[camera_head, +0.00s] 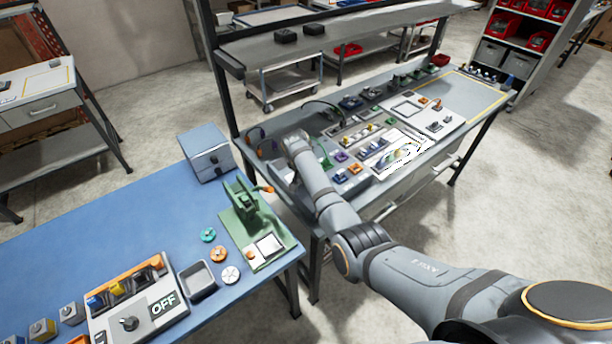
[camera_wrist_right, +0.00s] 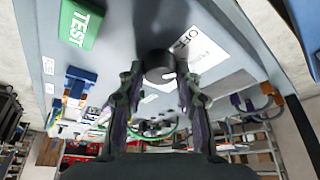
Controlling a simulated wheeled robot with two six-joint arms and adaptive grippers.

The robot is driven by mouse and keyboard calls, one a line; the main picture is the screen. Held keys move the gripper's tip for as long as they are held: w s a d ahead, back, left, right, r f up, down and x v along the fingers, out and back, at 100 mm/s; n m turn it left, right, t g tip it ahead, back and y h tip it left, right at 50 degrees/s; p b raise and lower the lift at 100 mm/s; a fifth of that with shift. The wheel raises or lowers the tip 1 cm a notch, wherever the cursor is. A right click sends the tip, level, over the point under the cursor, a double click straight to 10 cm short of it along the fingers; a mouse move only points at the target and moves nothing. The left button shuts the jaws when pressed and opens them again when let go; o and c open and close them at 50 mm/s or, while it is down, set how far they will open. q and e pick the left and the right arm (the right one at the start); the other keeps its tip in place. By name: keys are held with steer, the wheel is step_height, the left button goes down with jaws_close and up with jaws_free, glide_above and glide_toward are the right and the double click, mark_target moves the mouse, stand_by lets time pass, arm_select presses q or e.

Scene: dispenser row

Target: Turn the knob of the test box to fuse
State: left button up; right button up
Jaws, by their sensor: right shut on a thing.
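The test box (camera_wrist_right: 115,25) fills the upper part of the right wrist view as a grey panel with a green TEST label (camera_wrist_right: 80,24). Its dark round knob (camera_wrist_right: 160,62) sits between the fingertips of my right gripper (camera_wrist_right: 159,74), which is shut on it. A white plate (camera_wrist_right: 207,58) beside the knob carries the word OFF and fainter lettering that I cannot read for sure. The knob's pointer is not clear. In the head view my right arm reaches over to the far bench, and its wrist hides the gripper and knob. My left gripper is not in view.
A blue table (camera_head: 110,225) at the left holds a green press (camera_head: 245,215), a grey box (camera_head: 206,153) and another knob box showing OFF (camera_head: 130,310). The far bench is crowded with small devices, with a shelf (camera_head: 340,45) above it. Bare floor shows at the right.

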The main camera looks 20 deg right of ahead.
steer(key=shift+m+h+b, duration=0.4)
steer(key=shift+m+b, duration=0.3)
steer(key=shift+m, duration=0.5)
steer(key=shift+g, duration=0.3)
steer(key=shift+r, duration=0.1)
steer(key=o, duration=1.2)
steer(key=shift+c, duration=0.2)
steer(key=shift+a+r, duration=0.1)
steer(key=shift+a, duration=0.05)
steer(key=v, duration=1.1)
steer(key=shift+r, duration=0.3)
steer(key=shift+s, duration=0.15)
